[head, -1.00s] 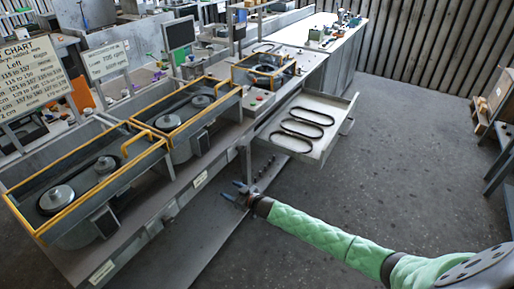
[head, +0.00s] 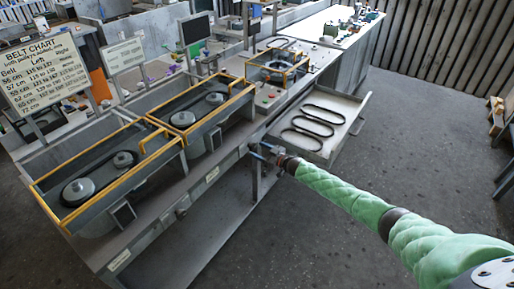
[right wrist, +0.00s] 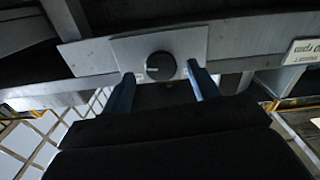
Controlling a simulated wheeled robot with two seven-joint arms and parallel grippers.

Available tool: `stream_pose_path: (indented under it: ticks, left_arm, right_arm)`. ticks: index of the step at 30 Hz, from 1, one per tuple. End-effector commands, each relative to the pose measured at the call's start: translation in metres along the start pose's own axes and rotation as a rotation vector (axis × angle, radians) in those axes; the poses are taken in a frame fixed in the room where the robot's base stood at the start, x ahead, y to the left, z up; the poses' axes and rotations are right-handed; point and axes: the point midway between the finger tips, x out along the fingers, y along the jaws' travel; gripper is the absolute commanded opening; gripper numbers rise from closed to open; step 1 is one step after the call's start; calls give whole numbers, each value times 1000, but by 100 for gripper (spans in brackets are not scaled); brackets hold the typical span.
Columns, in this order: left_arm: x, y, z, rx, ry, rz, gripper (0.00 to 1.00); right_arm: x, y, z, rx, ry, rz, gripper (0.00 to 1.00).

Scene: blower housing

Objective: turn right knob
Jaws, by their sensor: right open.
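The right knob (right wrist: 160,66) is a round black knob on a light metal plate on the bench's front, seen in the right wrist view. My right gripper (right wrist: 161,72) is open, with one blue finger to either side of the knob. Gaps show between the knob and the fingers, and I cannot tell if the fingertips reach past its face. In the head view my right gripper (head: 259,151) is at the bench's front edge, where I cannot make out the knob. My left gripper is not in view.
A tray (head: 330,152) holding black belts sticks out just right of my right gripper.

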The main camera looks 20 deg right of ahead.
Motion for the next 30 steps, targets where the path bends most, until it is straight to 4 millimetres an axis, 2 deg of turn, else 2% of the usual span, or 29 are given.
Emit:
stream_pose_path:
  ticks: [6, 17, 24, 30]
  left_arm:
    - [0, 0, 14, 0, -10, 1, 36]
    - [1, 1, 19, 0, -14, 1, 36]
    - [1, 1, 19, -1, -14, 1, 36]
    - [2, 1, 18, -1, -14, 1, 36]
  right_arm:
    - [17, 0, 0, 0, -1, 1, 60]
    - [20, 0, 0, -1, -1, 0, 60]
    - [20, 0, 0, 0, -1, 0, 16]
    - [20, 0, 2, -10, -1, 1, 16]
